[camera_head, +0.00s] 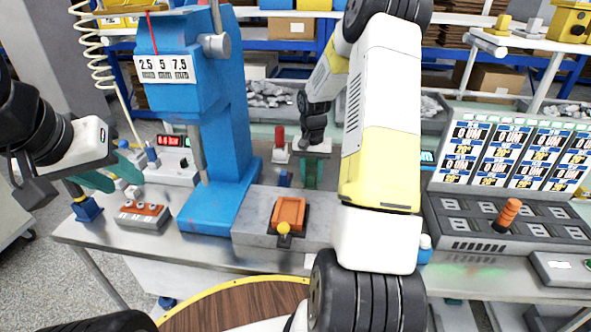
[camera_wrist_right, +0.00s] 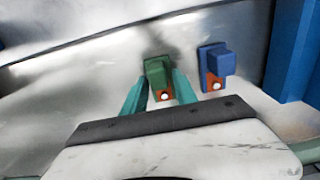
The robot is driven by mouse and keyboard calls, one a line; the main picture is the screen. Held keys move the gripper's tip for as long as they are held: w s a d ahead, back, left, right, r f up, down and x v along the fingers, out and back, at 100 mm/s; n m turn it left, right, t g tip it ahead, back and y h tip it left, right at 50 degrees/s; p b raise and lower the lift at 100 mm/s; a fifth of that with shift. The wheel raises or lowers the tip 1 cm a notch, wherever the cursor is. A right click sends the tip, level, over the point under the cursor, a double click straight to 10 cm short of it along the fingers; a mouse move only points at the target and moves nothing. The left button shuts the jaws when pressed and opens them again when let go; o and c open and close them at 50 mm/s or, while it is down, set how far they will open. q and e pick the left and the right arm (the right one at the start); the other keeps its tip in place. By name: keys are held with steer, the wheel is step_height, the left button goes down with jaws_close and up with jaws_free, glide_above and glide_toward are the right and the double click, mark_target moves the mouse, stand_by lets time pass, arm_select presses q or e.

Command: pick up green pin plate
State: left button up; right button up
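The green pin plate (camera_wrist_right: 157,72), with an orange patch and a white dot at its near end, lies on the metal bench in the right wrist view. My right gripper (camera_wrist_right: 160,88) has its teal fingers apart, one on each side of the plate's near end. Any gap is very narrow, and I cannot tell whether they touch it. In the head view my right gripper (camera_head: 312,174) points down at the bench behind the grey block, and the green plate cannot be made out there. My left gripper (camera_head: 113,174) is open and empty at the left, near the bench's left end.
A similar blue pin plate (camera_wrist_right: 214,62) lies close to the right of the green one. The blue press (camera_head: 215,110) stands left of my right gripper. A grey block with an orange piece (camera_head: 289,212) is in front.

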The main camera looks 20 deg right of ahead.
jaws_close()
steer(key=shift+r, duration=0.1)
